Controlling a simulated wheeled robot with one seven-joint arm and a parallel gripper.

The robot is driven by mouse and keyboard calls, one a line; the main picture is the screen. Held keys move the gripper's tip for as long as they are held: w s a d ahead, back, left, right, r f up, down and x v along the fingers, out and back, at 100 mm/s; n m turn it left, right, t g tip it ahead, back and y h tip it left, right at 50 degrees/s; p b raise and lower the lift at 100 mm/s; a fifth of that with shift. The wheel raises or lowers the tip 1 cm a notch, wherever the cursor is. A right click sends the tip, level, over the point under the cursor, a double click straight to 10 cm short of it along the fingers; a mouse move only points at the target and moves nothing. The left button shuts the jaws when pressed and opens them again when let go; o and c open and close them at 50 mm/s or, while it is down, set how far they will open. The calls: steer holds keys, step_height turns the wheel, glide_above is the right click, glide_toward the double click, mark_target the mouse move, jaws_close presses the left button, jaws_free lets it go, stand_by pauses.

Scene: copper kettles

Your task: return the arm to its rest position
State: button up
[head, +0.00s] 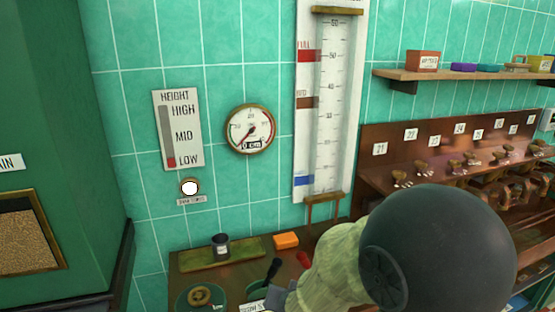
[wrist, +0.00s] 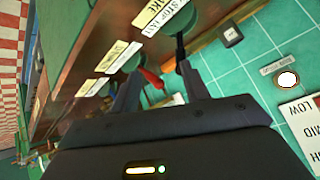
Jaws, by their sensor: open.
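My gripper (wrist: 157,78) is open in the wrist view, its two dark fingers spread apart over the brown bench. A red handle (wrist: 150,78) shows between the fingers, with no grip on it; its distance from them is hard to judge. The red handle also shows in the head view (head: 304,259), beside my arm. In the head view my arm (head: 437,250) reaches low across the right of centre, with a large dark round joint and a pale green link. Most of my gripper is hidden there.
A dial gauge (head: 250,129) and a tall scale (head: 335,110) hang on the tiled wall. A rack with several knobs (head: 455,165) stands right. A green cabinet (head: 60,100) stands left.

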steer(key=s+d+r+n+g+p, duration=0.1)
steer(key=s+d+r+g+p, duration=0.1)
steer(key=s+d, duration=0.3)
steer(key=s+d+r+n+g+h+p, duration=0.1)
steer(key=s+d+r+n+g+p, duration=0.1)
steer(key=s+d+g, duration=0.2)
steer(key=s+d, duration=0.2)
steer(key=d, duration=0.2)
steer(key=shift+s, duration=0.25)
stand_by(0.6)
steer(key=shift+c, duration=0.9)
steer(key=shift+a, duration=0.1)
steer(key=shift+c, duration=0.2)
